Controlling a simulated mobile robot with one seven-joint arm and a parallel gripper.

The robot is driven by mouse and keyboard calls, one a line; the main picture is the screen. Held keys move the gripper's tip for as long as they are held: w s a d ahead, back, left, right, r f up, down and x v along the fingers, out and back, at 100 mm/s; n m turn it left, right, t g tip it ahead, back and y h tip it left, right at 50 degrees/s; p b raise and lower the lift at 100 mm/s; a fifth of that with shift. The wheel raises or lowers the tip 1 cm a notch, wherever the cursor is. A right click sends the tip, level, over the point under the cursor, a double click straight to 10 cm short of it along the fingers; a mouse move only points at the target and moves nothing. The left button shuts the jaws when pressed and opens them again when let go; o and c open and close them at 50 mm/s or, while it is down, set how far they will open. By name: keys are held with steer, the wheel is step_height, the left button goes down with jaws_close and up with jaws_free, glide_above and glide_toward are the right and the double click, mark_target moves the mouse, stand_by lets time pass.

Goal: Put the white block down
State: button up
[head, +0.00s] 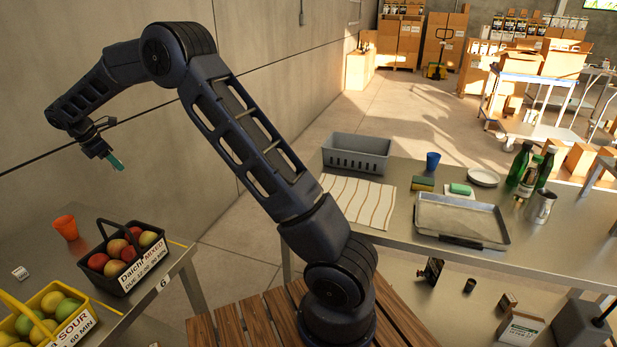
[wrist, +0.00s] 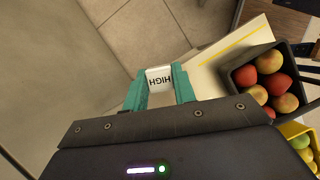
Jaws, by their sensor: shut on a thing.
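A white block (wrist: 159,78) with the word HIGH on its face sits between the teal fingers of my gripper (wrist: 160,88) in the wrist view. My gripper is shut on it. In the head view my gripper (head: 115,161) is raised at the upper left, above and behind the fruit table, near the wall. The block cannot be made out there. A small white cube with dark print (head: 20,273) lies on the left table (head: 190,262); its print is too small to read.
A black basket of red fruit (head: 128,270) and a yellow basket of citrus (head: 50,318) stand on the left table, with an orange cup (head: 66,228) behind. Bare tabletop shows around the cup. The right table holds a grey bin (head: 357,154) and metal tray (head: 460,221).

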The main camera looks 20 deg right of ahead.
mark_target(414, 171)
steer(key=w+d+m+g, duration=0.15)
steer(key=w+d, duration=0.35)
steer(key=d, duration=0.9)
steer(key=w+d+m, duration=0.2)
steer(key=w+d, duration=0.3)
steer(key=d, duration=0.9)
steer(key=w+d+m, duration=0.1)
steer(key=w+d, duration=0.4)
steer(key=d, duration=0.9)
steer(key=s+d+m+g, duration=0.1)
steer(key=d+m, duration=0.1)
steer(key=d, duration=1.6)
steer(key=s+d+m, duration=0.1)
steer(key=s+d, duration=0.3)
steer(key=d, duration=0.6)
steer(key=s+d+m+g, duration=0.1)
steer(key=s+d, duration=0.3)
steer(key=d, duration=0.6)
steer(key=s+d+m, duration=0.2)
steer(key=s+d, duration=0.2)
steer(key=d, duration=0.6)
steer(key=s+d+m+g, duration=0.2)
steer(key=s+d+m, duration=0.1)
steer(key=s+d, duration=2)
steer(key=shift+t+y, duration=0.25)
steer(key=shift+y, duration=0.15)
steer(key=f, duration=1.3)
steer(key=a+f, duration=0.1)
steer(key=f, duration=0.5)
steer(key=shift+s+f, duration=0.4)
